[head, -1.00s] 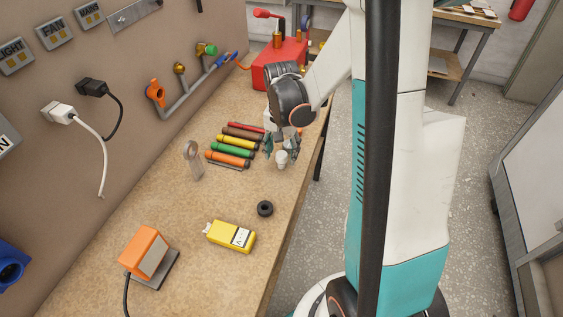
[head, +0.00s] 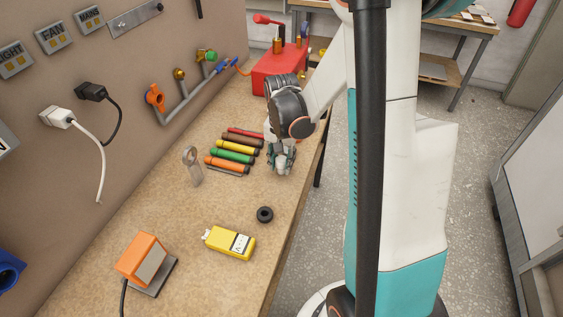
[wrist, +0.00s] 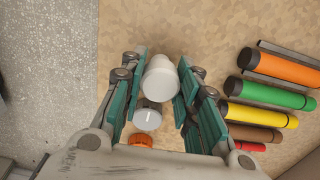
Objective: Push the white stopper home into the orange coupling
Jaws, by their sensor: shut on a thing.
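My gripper (head: 281,165) is low over the bench beside the coloured tubes. In the wrist view my gripper (wrist: 161,78) is shut on a white stopper (wrist: 160,80), a rounded piece with a wider rim, its far end poking out past the fingertips. In the wrist view a greyish-white cap (wrist: 148,116) and an orange ribbed cap (wrist: 141,139) show between the fingers, partly hidden.
Several coloured tubes (head: 232,154) lie left of my gripper. A grey ring stand (head: 192,165), black ring (head: 265,214), yellow meter (head: 230,242) and orange box (head: 142,257) are on the bench. A red box (head: 278,70) stands behind. The bench's right edge is close.

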